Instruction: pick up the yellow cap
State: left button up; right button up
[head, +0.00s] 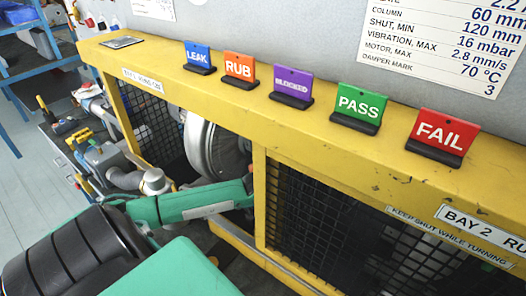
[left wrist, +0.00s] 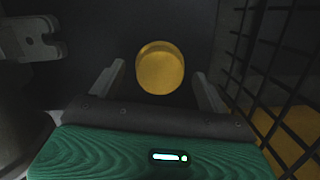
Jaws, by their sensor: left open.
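The yellow cap (left wrist: 160,68) shows in the left wrist view as a round, plain yellow disc against a dark surface. My left gripper (left wrist: 159,78) is open, with one grey finger on each side of the cap in the picture. Gaps show between the cap and both fingers, and I cannot tell how deep the cap sits between them. In the head view my left arm reaches in behind the yellow frame, which hides the gripper and the cap. My right gripper is not in view.
A black mesh panel (left wrist: 278,65) stands close on the right in the left wrist view. A grey bracket (left wrist: 32,40) is at the upper left. In the head view, several coloured signs, including the PASS sign (head: 359,106), stand on the yellow frame (head: 330,142).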

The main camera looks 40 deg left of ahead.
pick_arm(q)
jog(key=shift+f, duration=0.2)
jog(key=c, duration=1.1)
jog(key=shift+o, duration=0.2)
jog(key=shift+r, duration=0.1)
